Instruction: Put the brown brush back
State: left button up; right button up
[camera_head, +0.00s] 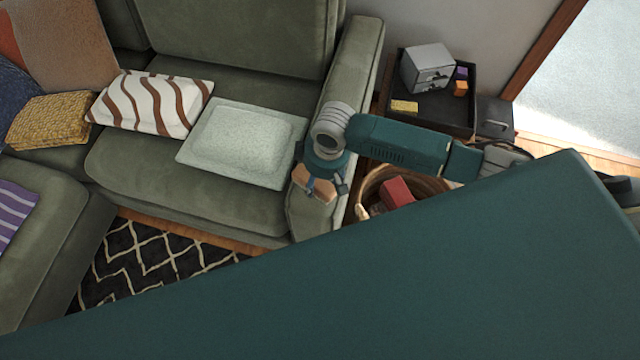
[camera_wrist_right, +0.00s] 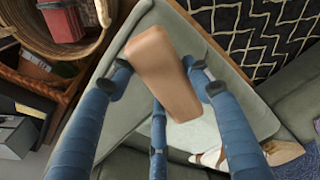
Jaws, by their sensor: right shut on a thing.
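The brown brush (camera_wrist_right: 165,73) is held between the blue fingers of my right gripper (camera_wrist_right: 162,82) in the right wrist view. In the head view my right gripper (camera_head: 318,184) hangs over the sofa's right armrest, and the brown brush (camera_head: 314,187) shows at its fingertips. Part of the brush is hidden behind the fingers. The left gripper does not show in either view.
A wicker basket (camera_head: 366,187) with a red object (camera_head: 397,192) stands right of the armrest. Behind it, a black tray (camera_head: 437,107) holds a grey drawer box (camera_head: 427,67) and small coloured blocks. A pale cushion (camera_head: 245,143) lies on the green sofa (camera_head: 150,178).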

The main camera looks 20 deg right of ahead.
aim_at(320, 186)
jog(key=shift+f, duration=1.6)
jog(key=shift+f, duration=0.1)
jog(key=o, duration=1)
jog(key=r, duration=0.8)
jog(key=s+r, duration=0.1)
jog(key=r, duration=0.3)
jog(key=shift+s+d+r, duration=0.1)
jog(key=shift+d, duration=0.3)
